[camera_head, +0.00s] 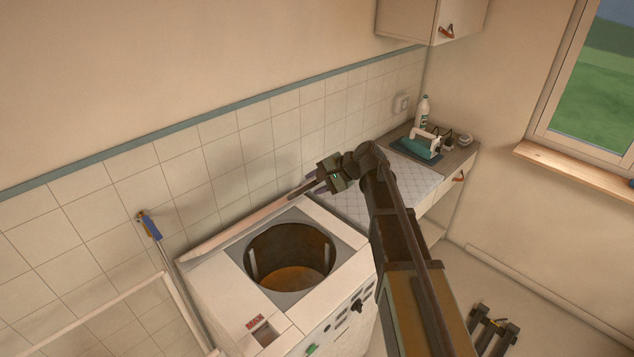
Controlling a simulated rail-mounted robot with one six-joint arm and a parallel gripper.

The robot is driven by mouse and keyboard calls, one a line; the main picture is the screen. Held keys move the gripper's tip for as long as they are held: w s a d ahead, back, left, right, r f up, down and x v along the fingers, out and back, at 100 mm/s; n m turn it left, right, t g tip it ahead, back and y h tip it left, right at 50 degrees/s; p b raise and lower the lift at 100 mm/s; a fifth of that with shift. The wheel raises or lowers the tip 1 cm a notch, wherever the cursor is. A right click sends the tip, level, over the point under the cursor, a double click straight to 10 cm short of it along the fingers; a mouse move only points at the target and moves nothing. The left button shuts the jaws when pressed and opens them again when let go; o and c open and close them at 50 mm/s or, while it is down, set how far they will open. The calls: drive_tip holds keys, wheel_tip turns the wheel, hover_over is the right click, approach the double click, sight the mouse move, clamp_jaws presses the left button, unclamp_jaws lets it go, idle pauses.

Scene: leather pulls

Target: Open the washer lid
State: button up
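The washer (216,284) stands against the tiled wall, and its round drum opening (290,258) is uncovered. The washer lid (243,226) stands raised along the back edge of the machine, seen nearly edge-on as a thin pale strip close to the wall. My gripper (304,189) is at the lid's right end, with its fingers pointing left. Whether the fingers touch the lid is unclear. The fingers are small and seen from above, so their opening is not clear.
A counter with a quilted pale mat (412,178) lies right of the washer, holding an iron (426,143) and a white bottle (422,111). A wall cabinet (410,18) hangs above.

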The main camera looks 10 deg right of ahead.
drive_tip(key=p+v, duration=0.4)
drive_tip(key=v, duration=0.3)
drive_tip(key=shift+d, duration=0.15)
drive_tip(key=shift+c, duration=0.4)
